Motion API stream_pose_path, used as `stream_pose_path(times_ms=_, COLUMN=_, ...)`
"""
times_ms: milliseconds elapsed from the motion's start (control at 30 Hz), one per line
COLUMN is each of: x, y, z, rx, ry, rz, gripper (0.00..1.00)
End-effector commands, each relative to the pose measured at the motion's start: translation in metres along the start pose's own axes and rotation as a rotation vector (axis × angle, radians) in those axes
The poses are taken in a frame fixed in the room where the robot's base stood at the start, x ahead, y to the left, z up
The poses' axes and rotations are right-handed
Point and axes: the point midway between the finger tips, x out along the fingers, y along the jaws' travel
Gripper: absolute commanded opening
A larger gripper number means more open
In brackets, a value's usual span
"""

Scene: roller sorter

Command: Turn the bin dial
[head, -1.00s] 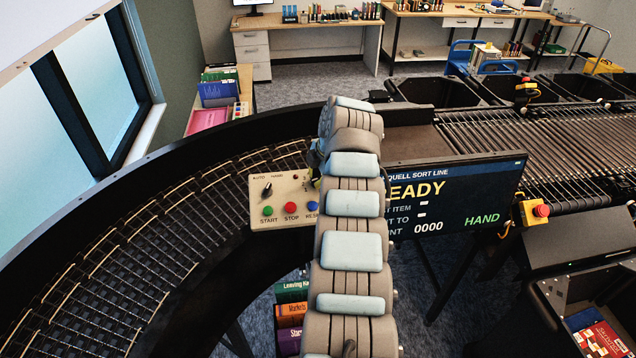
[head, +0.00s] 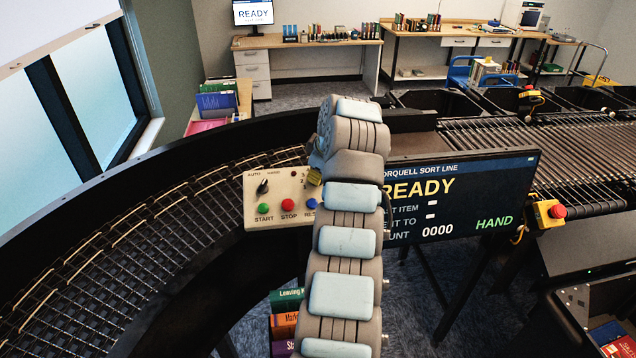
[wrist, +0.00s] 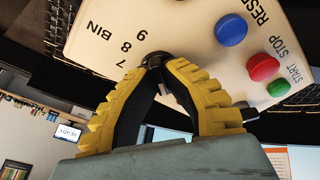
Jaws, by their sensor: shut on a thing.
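The bin dial (wrist: 157,60) is a small dark knob on the cream control panel (wrist: 190,30). In the wrist view the numbers 7, 8, 9 and the word BIN are printed beside it. My gripper (wrist: 155,68) has yellow ridged fingers with dark inner pads, and their tips are closed together on the dial. The tips cover much of the dial, so its pointer setting cannot be read. In the head view the panel (head: 250,205) stands left of my arm, and part of my gripper (head: 314,177) shows at its right side, where my arm hides the panel's edge.
The panel carries an AUTO/HAND switch (head: 263,187) and green START (head: 265,209), red STOP (head: 288,205) and blue RESET (head: 311,204) buttons. A screen (head: 455,200) reads READY and HAND. A curved conveyor (head: 130,245) runs left. A yellow emergency stop (head: 549,213) is at right.

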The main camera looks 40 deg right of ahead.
Motion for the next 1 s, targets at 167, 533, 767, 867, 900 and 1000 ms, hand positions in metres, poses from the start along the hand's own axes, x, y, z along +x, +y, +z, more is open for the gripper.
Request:
stream_pose_path(times_ms=167, x=0.0050, y=-0.0025, z=0.0009, rx=0.164, ry=0.000, rz=0.029, gripper=0.00)
stream_pose_path(times_ms=533, x=0.0045, y=-0.0030, z=0.0007, rx=0.510, ry=-0.002, rz=0.089, gripper=0.00)
stream_pose_path(times_ms=767, x=0.0031, y=-0.0029, z=0.0002, rx=0.725, ry=-0.003, rz=0.129, gripper=0.00)
stream_pose_path(times_ms=867, x=0.0022, y=-0.0027, z=-0.0002, rx=0.819, ry=-0.003, rz=0.146, gripper=0.00)
stream_pose_path(times_ms=900, x=0.0019, y=-0.0028, z=-0.0010, rx=0.855, ry=-0.002, rz=0.152, gripper=0.00)
stream_pose_path(times_ms=1000, x=0.0013, y=-0.0025, z=-0.0013, rx=0.949, ry=-0.002, rz=0.170, gripper=0.00)
